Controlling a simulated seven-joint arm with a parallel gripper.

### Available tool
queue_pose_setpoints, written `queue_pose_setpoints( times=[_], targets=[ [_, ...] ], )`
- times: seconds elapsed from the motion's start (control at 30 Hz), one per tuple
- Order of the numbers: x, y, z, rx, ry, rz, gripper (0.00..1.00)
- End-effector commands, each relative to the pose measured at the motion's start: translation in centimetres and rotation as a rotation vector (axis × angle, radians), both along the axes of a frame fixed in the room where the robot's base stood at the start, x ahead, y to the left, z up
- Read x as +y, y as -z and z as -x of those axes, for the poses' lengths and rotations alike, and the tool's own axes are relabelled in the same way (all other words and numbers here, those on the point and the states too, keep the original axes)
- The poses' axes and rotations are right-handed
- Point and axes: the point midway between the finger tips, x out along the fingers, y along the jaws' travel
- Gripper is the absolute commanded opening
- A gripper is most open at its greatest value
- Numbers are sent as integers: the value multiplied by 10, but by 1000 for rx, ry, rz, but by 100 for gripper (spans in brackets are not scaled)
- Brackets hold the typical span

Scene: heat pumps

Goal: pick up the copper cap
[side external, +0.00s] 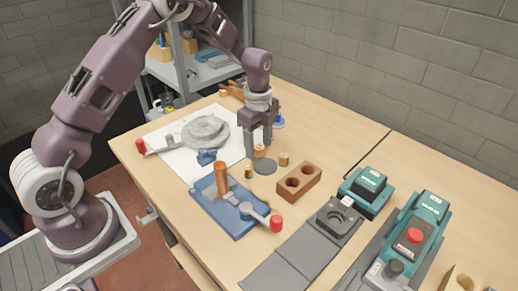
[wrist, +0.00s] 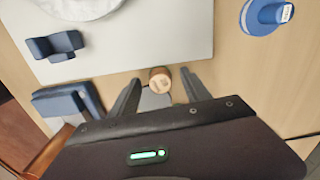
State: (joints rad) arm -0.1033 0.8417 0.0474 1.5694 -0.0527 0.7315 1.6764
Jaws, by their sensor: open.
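Small copper caps stand on the wooden table in the side external view. One cap (side external: 259,151) is at the fingertips of my gripper (side external: 258,150), another cap (side external: 283,159) stands to its right, and a third small copper piece (side external: 248,172) is nearer the camera. In the wrist view, one copper cap (wrist: 160,79) shows its round top between the fingertips of my gripper (wrist: 158,90). My gripper is open and points down, with a gap visible on both sides of this cap. I cannot tell whether the fingertips are level with it.
A dark disc (side external: 265,167) lies just below the caps. A brown block with holes (side external: 300,181) stands to the right. A white sheet (side external: 178,143) lies left, teal devices (side external: 367,190) right.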

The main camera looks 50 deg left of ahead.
Motion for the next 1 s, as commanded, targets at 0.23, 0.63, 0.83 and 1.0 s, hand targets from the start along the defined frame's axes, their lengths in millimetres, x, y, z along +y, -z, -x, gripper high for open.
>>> queue_pose_setpoints(
  times=[0.23,0.63,0.83,1.0],
  targets=[
    [0,0,0,0,0,0,16],
    [0,-11,-1,-4,0,0,0],
    [0,-62,-1,-7,0,0,0],
    [0,-93,0,-2,-1,1,0]
  ],
)
